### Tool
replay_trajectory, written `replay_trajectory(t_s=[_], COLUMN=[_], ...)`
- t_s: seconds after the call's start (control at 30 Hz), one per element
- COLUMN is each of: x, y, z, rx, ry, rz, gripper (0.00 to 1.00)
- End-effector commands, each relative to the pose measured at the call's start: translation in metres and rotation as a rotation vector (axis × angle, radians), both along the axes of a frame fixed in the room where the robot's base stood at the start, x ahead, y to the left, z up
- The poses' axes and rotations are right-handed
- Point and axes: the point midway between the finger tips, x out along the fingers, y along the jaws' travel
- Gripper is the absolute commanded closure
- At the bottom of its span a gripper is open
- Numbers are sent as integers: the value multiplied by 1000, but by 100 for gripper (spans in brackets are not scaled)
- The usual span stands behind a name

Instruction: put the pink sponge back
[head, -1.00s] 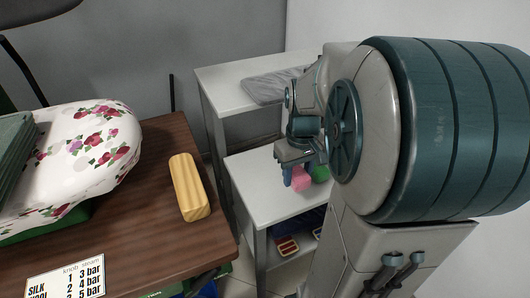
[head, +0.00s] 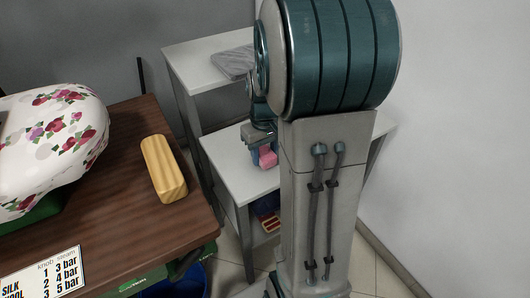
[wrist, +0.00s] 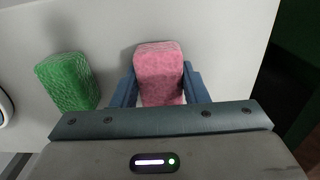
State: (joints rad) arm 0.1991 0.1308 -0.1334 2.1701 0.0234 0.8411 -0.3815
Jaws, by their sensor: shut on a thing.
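The pink sponge (wrist: 159,70) is between my gripper's two blue fingers in the wrist view, above or on a white shelf top (wrist: 110,25); I cannot tell whether it touches the surface. My gripper (wrist: 160,88) is shut on it. In the head view the sponge (head: 267,158) shows small below my gripper (head: 260,148), over the lower white shelf (head: 232,170). A green sponge (wrist: 68,82) lies on the same surface to the left of the pink one, apart from it. My arm hides part of the shelf.
A higher white shelf (head: 190,60) with a folded grey cloth (head: 233,62) stands behind. Red-brown items (head: 268,218) lie below the lower shelf. A brown table (head: 120,200) with a wooden block (head: 163,168) and floral padded board (head: 50,135) is at left.

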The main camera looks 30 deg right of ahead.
Motion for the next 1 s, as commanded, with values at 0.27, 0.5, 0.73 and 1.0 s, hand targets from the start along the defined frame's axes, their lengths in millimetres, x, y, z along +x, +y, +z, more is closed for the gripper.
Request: replay_trajectory(t_s=[0.27,0.5,0.73,1.0], x=[0,0,0,1], y=[0,0,0,0], z=[-3,-2,26,85], rx=[0,0,-1,-1], ry=[0,0,-4,-4], rz=[0,-1,-1,0], gripper=[38,38,38,38])
